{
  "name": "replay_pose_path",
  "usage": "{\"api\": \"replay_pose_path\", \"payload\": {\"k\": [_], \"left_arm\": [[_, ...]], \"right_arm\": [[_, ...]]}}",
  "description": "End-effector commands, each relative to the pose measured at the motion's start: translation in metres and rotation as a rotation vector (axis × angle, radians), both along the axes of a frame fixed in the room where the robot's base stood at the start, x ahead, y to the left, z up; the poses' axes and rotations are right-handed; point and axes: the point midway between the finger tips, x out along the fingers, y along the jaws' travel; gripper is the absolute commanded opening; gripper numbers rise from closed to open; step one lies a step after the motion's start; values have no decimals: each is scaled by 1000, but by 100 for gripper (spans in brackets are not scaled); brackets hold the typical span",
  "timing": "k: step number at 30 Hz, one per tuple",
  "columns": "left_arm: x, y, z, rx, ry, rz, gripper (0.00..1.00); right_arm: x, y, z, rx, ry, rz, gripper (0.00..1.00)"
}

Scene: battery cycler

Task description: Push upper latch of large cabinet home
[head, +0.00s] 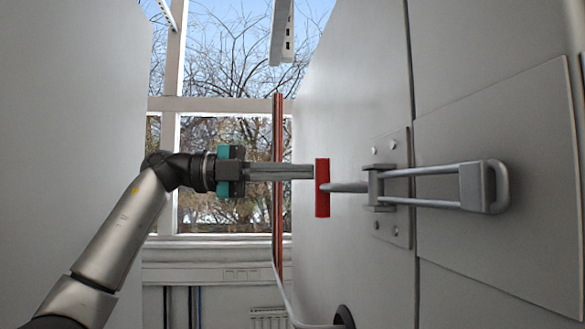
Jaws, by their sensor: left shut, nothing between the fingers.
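The large cabinet (350,95) stands on the right with its grey front. Its latch (385,188) is bolted to the front by a plate, with a metal loop (435,170) reaching right to a catch (484,187) on the door panel. The latch's red handle (322,188) sticks out to the left, away from the cabinet face. My left gripper (312,171) is shut and empty. Its fingertips point right and end at or just short of the red handle's left side; I cannot tell if they touch. My right gripper is not in view.
A large plain grey panel (70,110) fills the left side. Between it and the cabinet is an open gap with a window (240,60) behind. A cable (285,295) runs to a dark round fitting (344,318) low on the cabinet.

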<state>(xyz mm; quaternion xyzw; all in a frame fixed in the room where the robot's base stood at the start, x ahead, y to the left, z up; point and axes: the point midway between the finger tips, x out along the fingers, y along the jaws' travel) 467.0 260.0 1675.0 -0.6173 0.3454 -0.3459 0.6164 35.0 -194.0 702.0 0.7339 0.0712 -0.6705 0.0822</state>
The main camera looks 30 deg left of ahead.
Motion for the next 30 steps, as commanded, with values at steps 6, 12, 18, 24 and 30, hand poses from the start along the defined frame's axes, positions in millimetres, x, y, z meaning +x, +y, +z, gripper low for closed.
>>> {"api": "replay_pose_path", "payload": {"k": [6, 12, 18, 24, 30], "left_arm": [[1, -1, -1, 0, 0, 1, 0], [1, -1, -1, 1, 1, 1, 0], [-6, 13, -1, 0, 0, 5, 0], [-29, 51, -1, -2, 0, 8, 0], [-55, 92, 0, -4, -1, 7, 0]], "right_arm": [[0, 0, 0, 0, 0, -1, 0], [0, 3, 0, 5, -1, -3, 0], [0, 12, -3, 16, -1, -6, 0], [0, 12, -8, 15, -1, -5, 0], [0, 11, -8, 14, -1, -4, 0]]}}
